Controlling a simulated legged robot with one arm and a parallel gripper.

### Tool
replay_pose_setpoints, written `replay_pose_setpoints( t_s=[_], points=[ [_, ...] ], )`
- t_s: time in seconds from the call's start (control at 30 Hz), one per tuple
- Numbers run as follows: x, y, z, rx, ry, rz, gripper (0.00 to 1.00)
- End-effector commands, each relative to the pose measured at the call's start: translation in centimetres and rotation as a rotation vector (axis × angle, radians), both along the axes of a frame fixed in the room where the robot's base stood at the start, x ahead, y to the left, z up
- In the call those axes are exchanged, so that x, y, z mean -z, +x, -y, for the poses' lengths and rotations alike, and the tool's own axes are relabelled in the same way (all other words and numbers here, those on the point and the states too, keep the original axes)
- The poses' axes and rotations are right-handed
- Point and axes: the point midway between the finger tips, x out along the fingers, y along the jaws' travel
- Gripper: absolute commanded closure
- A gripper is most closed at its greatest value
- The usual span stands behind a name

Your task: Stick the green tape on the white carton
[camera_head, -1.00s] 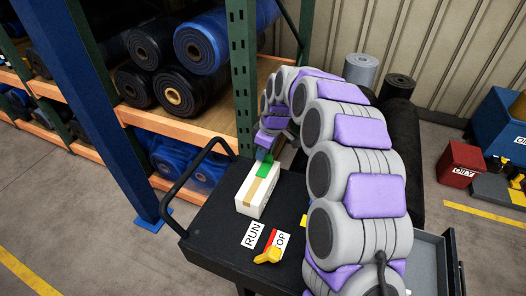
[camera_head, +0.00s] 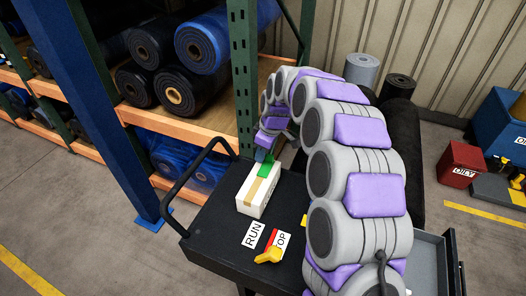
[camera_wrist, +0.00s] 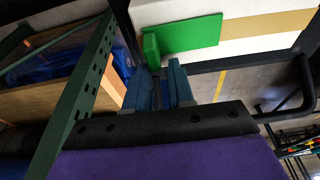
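The white carton (camera_head: 258,194) with a tan tape strip stands on the black cart top. It also shows at the top of the wrist view (camera_wrist: 270,43). The green tape (camera_wrist: 190,33) lies against the carton's face, across the end of the tan strip, with a raised tab at its left end. In the head view the green tape (camera_head: 264,170) is at the carton's far end. My gripper (camera_wrist: 163,72) has blue fingers, spread apart with a gap between them, just short of the tab. In the head view the fingers are small and partly hidden by my arm.
The black cart (camera_head: 215,240) has RUN (camera_head: 254,235) and STOP labels and a yellow item (camera_head: 268,256) at its front. A green rack post (camera_head: 243,80) stands close behind the carton. Shelves with dark and blue rolls (camera_head: 200,45) are at left.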

Motion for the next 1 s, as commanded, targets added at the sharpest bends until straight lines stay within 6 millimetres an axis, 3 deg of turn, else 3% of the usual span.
replay_pose_setpoints(
  t_s=[0.2,0.57,1.0],
  points=[
    [-0.1,0.0,0.0,0.0,-0.001,0.002,0.59],
    [-1.2,0.0,0.4,0.001,0.001,0.004,0.59],
    [-10.2,-0.5,2.1,0.002,0.0,0.009,0.59]
  ],
)
